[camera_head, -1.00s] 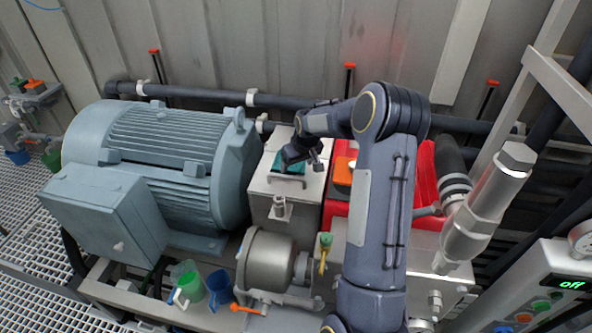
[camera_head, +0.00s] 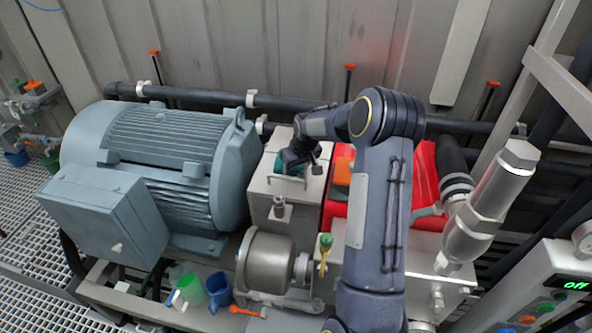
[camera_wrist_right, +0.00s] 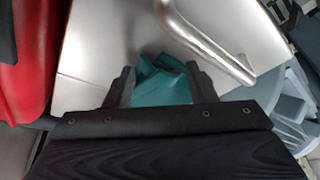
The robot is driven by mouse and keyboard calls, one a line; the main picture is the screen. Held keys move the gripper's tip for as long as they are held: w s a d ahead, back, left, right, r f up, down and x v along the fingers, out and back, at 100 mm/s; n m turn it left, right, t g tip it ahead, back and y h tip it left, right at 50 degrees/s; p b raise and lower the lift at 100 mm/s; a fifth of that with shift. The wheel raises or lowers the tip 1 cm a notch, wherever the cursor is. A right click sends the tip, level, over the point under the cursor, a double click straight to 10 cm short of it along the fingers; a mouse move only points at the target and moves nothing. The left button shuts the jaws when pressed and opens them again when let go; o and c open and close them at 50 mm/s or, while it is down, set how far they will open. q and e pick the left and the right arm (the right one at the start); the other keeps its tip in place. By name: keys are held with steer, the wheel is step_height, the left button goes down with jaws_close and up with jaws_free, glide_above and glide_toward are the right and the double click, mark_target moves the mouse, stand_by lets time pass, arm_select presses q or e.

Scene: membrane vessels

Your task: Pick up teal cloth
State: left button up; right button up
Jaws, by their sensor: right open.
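The teal cloth (camera_head: 281,163) lies on top of the light grey metal box, behind its bar handle, and is partly hidden by my right gripper (camera_head: 302,163) in the head view. In the right wrist view the crumpled teal cloth (camera_wrist_right: 163,82) shows between the two spread fingers of my right gripper (camera_wrist_right: 160,88). The gripper is open and pointed down at the cloth. I cannot tell whether the fingers touch the box top. My left gripper is not in view.
The metal box (camera_head: 262,188) has a bar handle (camera_wrist_right: 205,42) close beside the cloth. A red container (camera_head: 424,172) with an orange item (camera_head: 342,171) stands to the right. A large grey-blue motor (camera_head: 165,165) is at left. Green (camera_head: 190,289) and blue (camera_head: 219,290) cups stand in front.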

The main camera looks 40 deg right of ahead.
jaws_close()
stand_by(0.5)
step_height(320, 180, up, 12)
steer(key=p, duration=0.7)
